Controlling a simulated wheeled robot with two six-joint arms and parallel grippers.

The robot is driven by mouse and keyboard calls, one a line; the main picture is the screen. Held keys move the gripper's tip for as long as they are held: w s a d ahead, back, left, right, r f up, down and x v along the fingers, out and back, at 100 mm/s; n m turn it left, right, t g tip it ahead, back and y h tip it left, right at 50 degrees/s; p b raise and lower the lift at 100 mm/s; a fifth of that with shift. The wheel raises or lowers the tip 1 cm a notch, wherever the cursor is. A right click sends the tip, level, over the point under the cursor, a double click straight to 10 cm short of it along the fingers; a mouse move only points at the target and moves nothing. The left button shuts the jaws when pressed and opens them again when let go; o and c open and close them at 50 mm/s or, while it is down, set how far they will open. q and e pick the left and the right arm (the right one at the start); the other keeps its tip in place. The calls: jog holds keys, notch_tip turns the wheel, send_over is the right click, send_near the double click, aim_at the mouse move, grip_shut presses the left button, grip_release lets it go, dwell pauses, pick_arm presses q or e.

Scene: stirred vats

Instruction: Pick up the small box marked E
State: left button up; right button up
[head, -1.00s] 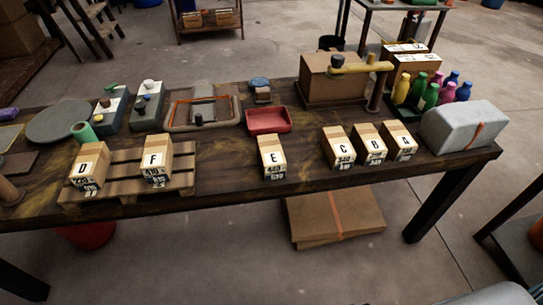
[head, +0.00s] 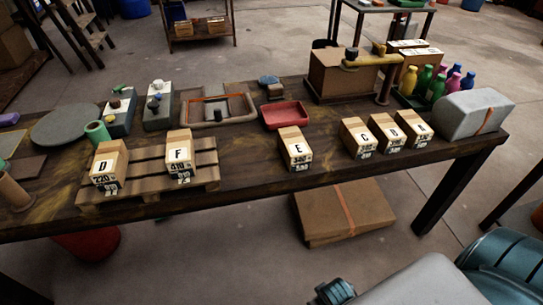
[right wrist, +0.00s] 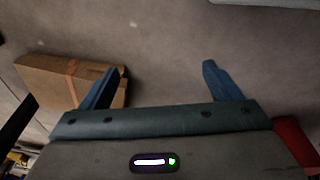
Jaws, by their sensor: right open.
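The small box marked E (head: 295,147) stands on the dark wooden table, near its front edge, between the pallet on the left and a row of three boxes on the right. In the head view my right arm comes in at the bottom right, well short of the table, and its fingertips are not clear there. In the right wrist view my right gripper (right wrist: 156,84) is open and empty, with its two blue fingers apart above the floor. Box E is not in the right wrist view. My left gripper is not in view.
Boxes D (head: 108,164) and F (head: 180,155) stand on a wooden pallet (head: 146,192). Box C (head: 358,137) stands right of E, with two more boxes beside it. A red tray (head: 285,115) lies behind E. A large carton (head: 345,213) lies on the floor under the table.

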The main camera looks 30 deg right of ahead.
notch_tip(320, 180, up, 5)
jog(key=w+a+t+b, duration=0.1)
jog(key=w+b, duration=0.1)
jog(key=b, duration=0.3)
jog(key=m+t+h+b, duration=0.3)
jog(key=t+b, duration=0.2)
jog(key=t, duration=0.9)
send_near(300, 159)
jog(key=w+d+f, duration=0.1)
jog(key=w, duration=0.3)
jog(key=x, duration=0.5)
jog(key=shift+r+p, duration=0.3)
jog(key=x, duration=0.6)
jog(key=shift+s+d, duration=0.1)
jog(key=c, duration=1.3)
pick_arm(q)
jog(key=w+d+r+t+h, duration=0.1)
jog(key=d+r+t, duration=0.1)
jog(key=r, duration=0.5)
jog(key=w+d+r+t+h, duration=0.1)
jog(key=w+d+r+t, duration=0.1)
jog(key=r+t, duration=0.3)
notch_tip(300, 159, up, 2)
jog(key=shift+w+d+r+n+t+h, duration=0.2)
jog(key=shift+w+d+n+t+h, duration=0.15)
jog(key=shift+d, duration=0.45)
pick_arm(e)
jog(key=shift+c, duration=0.5)
